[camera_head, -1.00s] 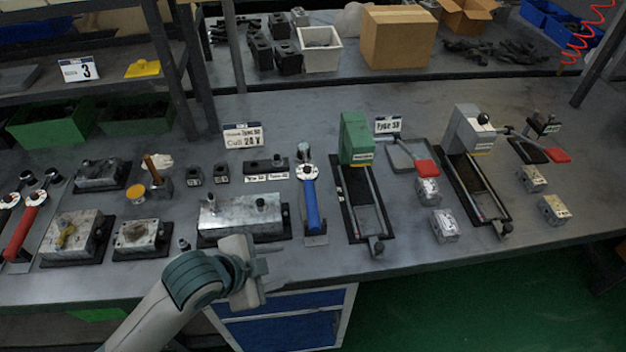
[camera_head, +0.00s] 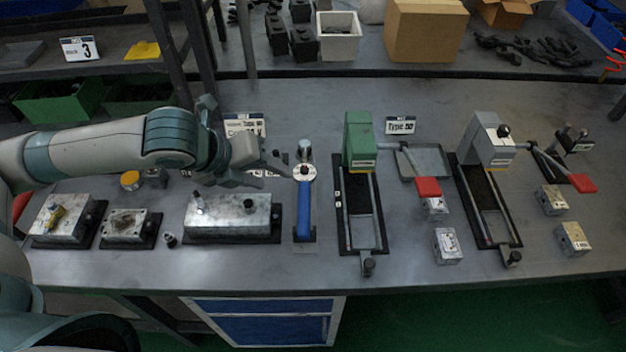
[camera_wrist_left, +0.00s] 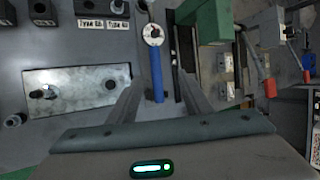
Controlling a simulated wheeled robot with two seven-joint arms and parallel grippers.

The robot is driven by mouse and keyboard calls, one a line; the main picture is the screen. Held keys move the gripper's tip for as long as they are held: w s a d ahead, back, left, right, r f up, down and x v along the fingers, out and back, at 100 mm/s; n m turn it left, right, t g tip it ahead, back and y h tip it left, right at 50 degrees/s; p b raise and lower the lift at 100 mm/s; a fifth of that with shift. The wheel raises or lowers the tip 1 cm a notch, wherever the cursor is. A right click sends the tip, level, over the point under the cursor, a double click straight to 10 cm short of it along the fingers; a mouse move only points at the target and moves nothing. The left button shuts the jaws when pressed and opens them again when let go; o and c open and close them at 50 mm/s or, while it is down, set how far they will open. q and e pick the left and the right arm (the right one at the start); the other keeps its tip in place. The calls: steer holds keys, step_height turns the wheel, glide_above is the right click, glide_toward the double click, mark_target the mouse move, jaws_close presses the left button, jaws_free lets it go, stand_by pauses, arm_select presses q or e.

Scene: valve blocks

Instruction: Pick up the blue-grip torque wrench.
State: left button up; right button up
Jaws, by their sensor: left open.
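The blue-grip torque wrench (camera_head: 304,208) lies on the bench with its round head at the back and its blue handle toward the front edge. My left gripper (camera_head: 285,170) is open and empty, just left of the wrench's head in the head view. In the left wrist view the wrench (camera_wrist_left: 156,70) appears between the two open fingers (camera_wrist_left: 158,97), with its handle pointing toward the gripper. The fingers look apart from it; the height gap is hard to judge. My right gripper is not in view.
A metal valve block (camera_head: 228,216) sits close left of the wrench. A green press fixture (camera_head: 360,140) with a rail stands close right. A grey press (camera_head: 487,140) is farther right. Red-handled levers and small metal blocks lie around them. Bare bench shows along the front edge.

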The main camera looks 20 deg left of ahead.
arm_select(q)
steer(key=shift+w+a+r+m, duration=0.3)
steer(key=shift+a+r, duration=0.1)
steer(key=shift+a, duration=0.15)
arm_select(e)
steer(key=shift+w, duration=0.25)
arm_select(q)
steer(key=shift+f, duration=0.1)
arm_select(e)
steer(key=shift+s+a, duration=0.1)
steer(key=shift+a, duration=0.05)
arm_select(q)
steer(key=p, duration=0.3)
glide_above(301, 190)
steer(key=s+a, duration=0.1)
steer(key=s, duration=0.1)
steer(key=f, duration=1)
steer(key=shift+a, duration=0.2)
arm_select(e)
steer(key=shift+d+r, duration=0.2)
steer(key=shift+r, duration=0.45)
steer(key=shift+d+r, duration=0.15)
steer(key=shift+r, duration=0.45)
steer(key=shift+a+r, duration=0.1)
